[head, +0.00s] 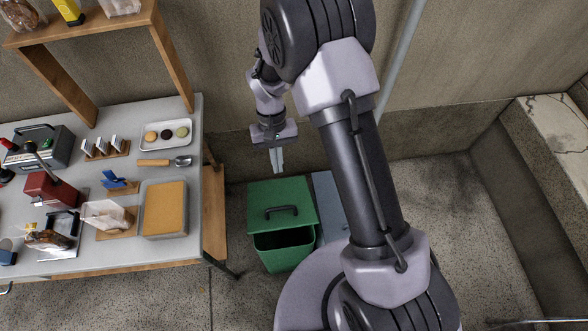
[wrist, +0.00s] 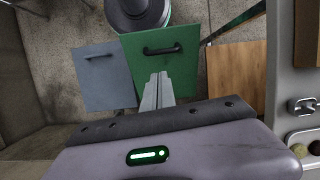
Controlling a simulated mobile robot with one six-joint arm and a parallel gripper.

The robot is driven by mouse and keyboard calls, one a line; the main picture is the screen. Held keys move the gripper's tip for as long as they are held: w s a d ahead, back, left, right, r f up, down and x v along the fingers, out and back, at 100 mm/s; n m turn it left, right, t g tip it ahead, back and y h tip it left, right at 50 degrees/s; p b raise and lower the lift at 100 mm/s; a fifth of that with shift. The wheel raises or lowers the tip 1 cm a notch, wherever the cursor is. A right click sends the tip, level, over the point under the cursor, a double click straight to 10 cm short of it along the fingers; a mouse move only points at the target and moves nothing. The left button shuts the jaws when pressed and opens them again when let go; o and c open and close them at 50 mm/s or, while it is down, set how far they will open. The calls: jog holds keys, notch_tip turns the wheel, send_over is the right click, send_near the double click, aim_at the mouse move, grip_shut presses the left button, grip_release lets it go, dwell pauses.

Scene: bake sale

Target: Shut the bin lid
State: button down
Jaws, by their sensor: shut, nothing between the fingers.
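The green bin (head: 285,258) stands on the floor just right of the table. Its green lid (head: 282,193), with a dark handle, appears partly raised: a dark gap shows between its near edge and the bin's front rim. The lid also shows in the wrist view (wrist: 185,70), ahead of my fingers. My gripper (head: 277,170) is shut and empty, pointing down above the lid's far edge. In the wrist view my gripper (wrist: 158,76) overlaps the lid, but I cannot tell whether it touches.
A blue-grey lidded bin (head: 328,195) stands right beside the green one, partly behind my arm. The table (head: 215,120) on the left holds trays, food and utensils. A wall (head: 235,90) runs behind the bins. The floor (head: 235,300) in front is mostly clear.

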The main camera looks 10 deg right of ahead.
aim_at(281, 207)
jog(key=shift+m, duration=0.5)
jog(key=b+x, duration=0.1)
jog(key=x, duration=0.3)
jog(key=b+x, duration=0.2)
jog(key=x, duration=0.3)
jog(key=s+b+x, duration=0.1)
jog(key=b+x, duration=0.1)
jog(key=x, duration=0.3)
jog(key=shift+a, duration=0.25)
jog(key=shift+r, duration=0.1)
